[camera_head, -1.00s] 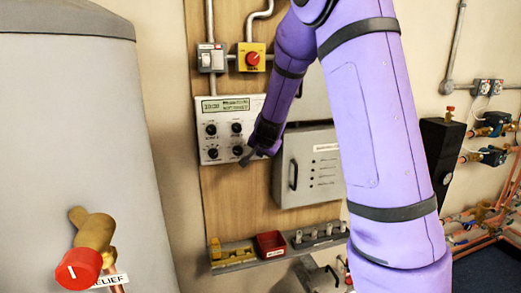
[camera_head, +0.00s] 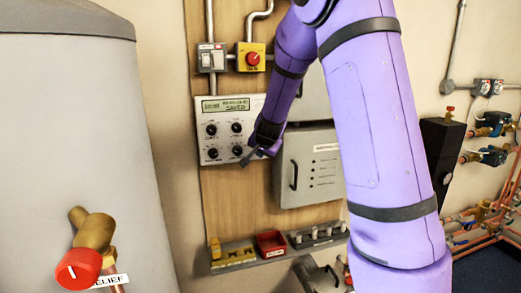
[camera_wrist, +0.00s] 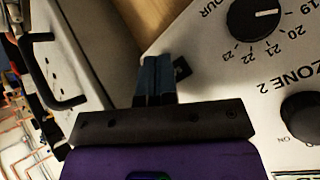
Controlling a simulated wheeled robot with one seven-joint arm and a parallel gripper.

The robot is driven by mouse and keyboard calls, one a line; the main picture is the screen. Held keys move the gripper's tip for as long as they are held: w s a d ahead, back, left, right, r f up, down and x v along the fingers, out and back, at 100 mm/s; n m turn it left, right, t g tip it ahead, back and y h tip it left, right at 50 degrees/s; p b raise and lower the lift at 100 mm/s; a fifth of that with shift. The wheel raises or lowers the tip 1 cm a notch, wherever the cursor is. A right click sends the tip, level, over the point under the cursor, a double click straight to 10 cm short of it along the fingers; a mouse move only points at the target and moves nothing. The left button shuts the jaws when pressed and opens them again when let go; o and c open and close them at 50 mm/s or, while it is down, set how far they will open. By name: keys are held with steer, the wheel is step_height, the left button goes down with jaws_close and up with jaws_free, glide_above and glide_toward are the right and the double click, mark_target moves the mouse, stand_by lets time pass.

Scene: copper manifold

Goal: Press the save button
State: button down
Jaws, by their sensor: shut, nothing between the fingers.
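The white control panel (camera_head: 222,150) hangs on the wooden board, with several black knobs and a green display (camera_head: 226,105) whose lower line reads SAVED. My gripper (camera_head: 245,161) is shut and empty at the panel's lower right corner. In the wrist view, my shut fingers (camera_wrist: 153,66) point at the panel's edge. A small dark square piece (camera_wrist: 181,68) shows right beside the fingertips; I cannot tell whether it is the save button or whether the fingers touch it. No save label is readable.
A grey box with a black handle (camera_head: 293,175) stands just right of the panel. Below is a shelf with a red bin (camera_head: 271,243). A yellow switch box (camera_head: 251,57) is above. A grey tank (camera_head: 70,150) fills the left.

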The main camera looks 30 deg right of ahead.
steer(key=shift+s+a, duration=0.15)
steer(key=shift+s, duration=0.35)
steer(key=shift+s+a, duration=0.25)
steer(key=shift+s, duration=0.55)
steer(key=shift+s+a, duration=0.2)
steer(key=shift+s, duration=0.6)
steer(key=shift+s+a, duration=0.25)
steer(key=shift+s, duration=0.55)
steer(key=s+a+r+n+y, duration=0.3)
steer(key=s+a+r+n, duration=0.1)
steer(key=s+a+r, duration=0.3)
steer(key=s+a+r+n+g, duration=0.1)
steer(key=s+a+r+n, duration=0.1)
steer(key=s, duration=0.6)
steer(key=s+a+r+n+g, duration=0.1)
steer(key=s+a+r+n, duration=0.1)
steer(key=s, duration=0.7)
steer(key=s+a+r+n+g, duration=0.1)
steer(key=s+a+r+n, duration=0.1)
steer(key=s, duration=0.6)
steer(key=shift+s+a+n, duration=0.25)
steer(key=shift+a+n, duration=0.35)
steer(key=shift+n, duration=0.3)
